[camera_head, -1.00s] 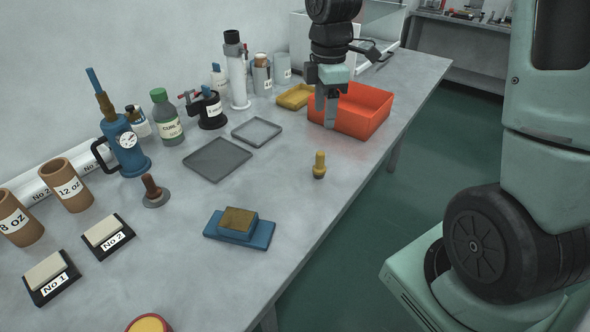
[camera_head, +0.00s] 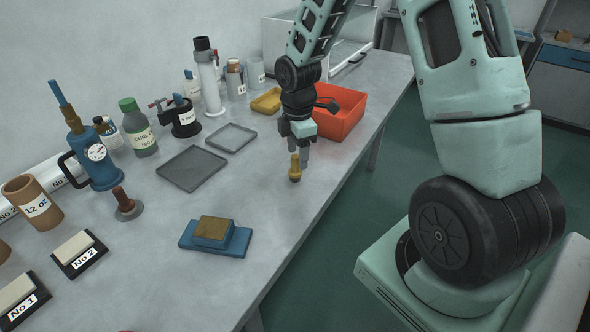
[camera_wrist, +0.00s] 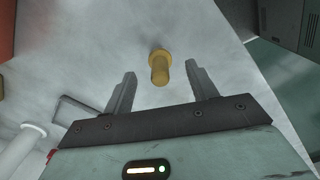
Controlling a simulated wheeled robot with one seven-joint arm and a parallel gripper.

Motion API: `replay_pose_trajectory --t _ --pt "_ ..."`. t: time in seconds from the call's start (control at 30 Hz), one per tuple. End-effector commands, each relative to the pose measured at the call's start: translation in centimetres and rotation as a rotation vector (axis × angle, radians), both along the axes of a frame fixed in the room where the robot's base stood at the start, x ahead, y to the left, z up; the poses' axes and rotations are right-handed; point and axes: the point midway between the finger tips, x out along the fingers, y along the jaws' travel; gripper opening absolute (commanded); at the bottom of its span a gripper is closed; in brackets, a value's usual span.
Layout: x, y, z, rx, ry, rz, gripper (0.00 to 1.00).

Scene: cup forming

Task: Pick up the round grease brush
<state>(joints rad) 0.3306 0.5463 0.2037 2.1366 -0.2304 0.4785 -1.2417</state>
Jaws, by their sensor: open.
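The round grease brush (camera_head: 294,168) stands upright on the grey table, with a yellow-brown handle and a dark base. In the wrist view the brush (camera_wrist: 159,68) shows between and a little beyond the two finger tips, with a gap on each side. My gripper (camera_head: 297,160) points down over it in the head view, and its fingers partly overlap the brush there. In the wrist view my gripper (camera_wrist: 160,76) is open and holds nothing. The fingers do not appear to touch the brush.
An orange-red bin (camera_head: 341,112) stands just behind my gripper. A grey tray (camera_head: 192,167) and a smaller tray (camera_head: 231,138) lie to the left. A blue block with a brown top (camera_head: 215,237) lies nearer the front. The table's right edge is close to the brush.

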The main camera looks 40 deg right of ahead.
Motion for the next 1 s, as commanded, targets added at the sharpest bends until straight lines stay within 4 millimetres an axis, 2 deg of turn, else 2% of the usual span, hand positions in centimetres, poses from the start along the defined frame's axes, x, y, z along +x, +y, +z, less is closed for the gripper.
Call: replay_pose_trajectory --t 0.33,0.47,0.67,0.83,0.87,1.0 --pt "0.2 0.5 -4.4 0.001 0.004 0.0 0.57" --pt "0.2 0.5 -5.1 0.0 0.001 0.0 0.57" --pt "0.3 0.5 -5.2 0.0 0.0 0.0 0.57" --pt "0.3 0.5 -5.2 0.0 0.0 0.0 0.13" --pt "0.3 0.5 -5.2 0.0 0.0 0.0 0.09" --pt "0.3 0.5 -5.1 0.0 0.0 0.0 0.09"
